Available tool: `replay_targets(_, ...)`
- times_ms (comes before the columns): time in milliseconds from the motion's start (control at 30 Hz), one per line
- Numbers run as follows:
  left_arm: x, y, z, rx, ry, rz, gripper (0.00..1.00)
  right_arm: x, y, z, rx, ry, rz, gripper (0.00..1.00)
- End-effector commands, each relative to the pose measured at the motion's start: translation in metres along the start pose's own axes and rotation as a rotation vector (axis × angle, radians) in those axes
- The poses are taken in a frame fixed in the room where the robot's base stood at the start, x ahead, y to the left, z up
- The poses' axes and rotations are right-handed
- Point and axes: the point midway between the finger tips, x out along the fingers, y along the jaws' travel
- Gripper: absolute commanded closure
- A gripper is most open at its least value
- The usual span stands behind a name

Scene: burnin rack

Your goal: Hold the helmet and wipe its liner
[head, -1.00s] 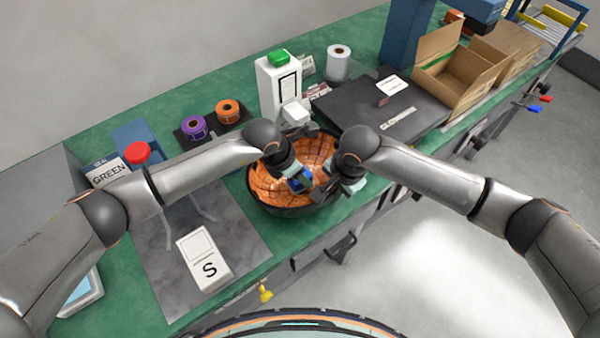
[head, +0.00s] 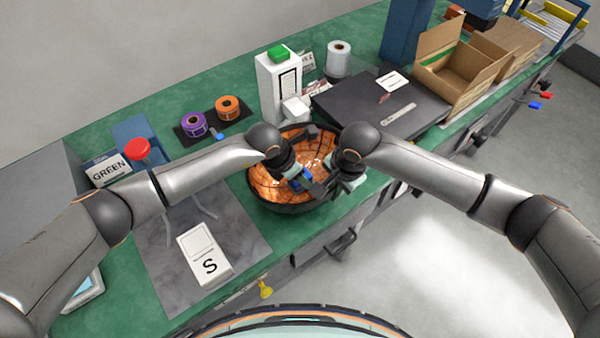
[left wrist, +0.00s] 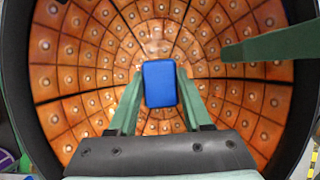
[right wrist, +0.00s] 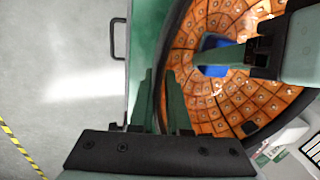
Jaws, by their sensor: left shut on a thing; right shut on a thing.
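The helmet (head: 266,183) lies open side up on the green bench, showing an orange, studded, panelled liner inside a black rim. The liner fills most of the left wrist view (left wrist: 85,60). My left gripper (head: 300,180) is inside the helmet, shut on a blue pad (left wrist: 160,83) held over the liner. I cannot tell whether the pad touches it. My right gripper (right wrist: 160,100) is shut on the helmet's rim (right wrist: 176,40), on its right side in the head view. The outer shell is mostly hidden.
A white bottle with a green cap (head: 277,85) stands just behind the helmet. A dark panel (head: 350,105) and an open cardboard box (head: 455,70) are to the right.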

Motion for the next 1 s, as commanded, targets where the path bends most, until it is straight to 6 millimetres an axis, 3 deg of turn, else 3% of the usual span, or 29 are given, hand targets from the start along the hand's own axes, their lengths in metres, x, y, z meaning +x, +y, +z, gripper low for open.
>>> replay_targets(467,-0.004,0.000,-0.009,-0.001,0.000,0.000,0.95,0.003,0.004,0.000,0.001,0.000,0.011,1.00)
replay_targets(1000,0.006,0.000,0.007,0.000,0.000,0.000,0.95,0.003,0.004,0.000,0.001,0.000,0.011,1.00)
